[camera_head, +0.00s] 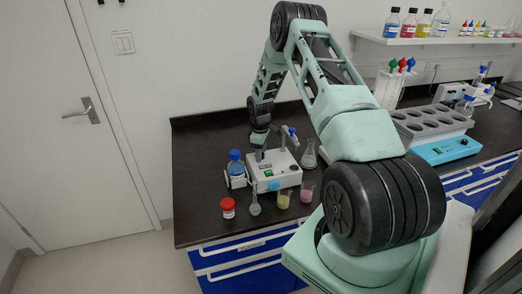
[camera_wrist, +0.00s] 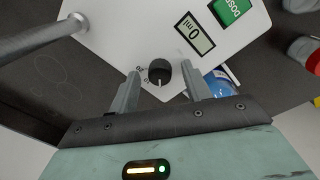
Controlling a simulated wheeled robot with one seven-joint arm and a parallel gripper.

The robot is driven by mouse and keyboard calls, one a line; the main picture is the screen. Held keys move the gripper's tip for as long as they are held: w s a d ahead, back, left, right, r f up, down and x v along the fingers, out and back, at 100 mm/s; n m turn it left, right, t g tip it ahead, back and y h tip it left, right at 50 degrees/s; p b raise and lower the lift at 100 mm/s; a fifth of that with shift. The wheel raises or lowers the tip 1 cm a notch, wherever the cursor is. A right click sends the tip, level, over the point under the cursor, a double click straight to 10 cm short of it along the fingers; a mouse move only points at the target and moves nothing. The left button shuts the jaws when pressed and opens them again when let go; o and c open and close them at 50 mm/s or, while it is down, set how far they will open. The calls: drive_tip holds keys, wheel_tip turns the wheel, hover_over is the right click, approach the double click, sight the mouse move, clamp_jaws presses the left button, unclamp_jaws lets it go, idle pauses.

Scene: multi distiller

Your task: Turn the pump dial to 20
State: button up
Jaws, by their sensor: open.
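The white pump box (camera_head: 284,177) stands on the dark bench. In the wrist view its white panel (camera_wrist: 125,30) carries a black round dial (camera_wrist: 159,72), a display that seems to read 0 ml (camera_wrist: 194,36) and a green DOSE button (camera_wrist: 230,9). My gripper (camera_wrist: 160,76) is open and empty, one finger on each side of the dial, with a gap to each. In the head view my gripper (camera_head: 259,151) is at the pump's left end and the dial cannot be made out.
A blue-capped bottle (camera_head: 236,168) stands close at the pump's left. A red-capped jar (camera_head: 228,208), a flask (camera_head: 255,206) and beakers with yellow (camera_head: 284,199) and pink (camera_head: 306,192) liquid stand in front. Another flask (camera_head: 309,155) is behind it at right.

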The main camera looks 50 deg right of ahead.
drive_tip(key=c, duration=1)
drive_tip(key=shift+f+m+b, duration=0.1)
drive_tip(key=shift+m+b, duration=0.3)
drive_tip(key=shift+b, duration=0.05)
drive_tip(key=m+b, duration=0.2)
drive_tip(key=shift+f+m, duration=0.1)
drive_tip(key=shift+m, duration=0.3)
drive_tip(key=m+b, duration=0.3)
drive_tip(key=m, duration=0.2)
drive_tip(key=shift+w+m+b, duration=0.1)
drive_tip(key=shift+m+b, duration=0.2)
drive_tip(key=m+b, duration=0.1)
drive_tip(key=m, duration=0.3)
drive_tip(key=shift+g+b, duration=0.3)
drive_tip(key=shift+b, duration=0.05)
drive_tip(key=m, duration=0.4)
drive_tip(key=shift+w+r+m+b, duration=0.1)
drive_tip(key=shift+r+m+b, duration=0.1)
drive_tip(key=shift+m+b, duration=0.15)
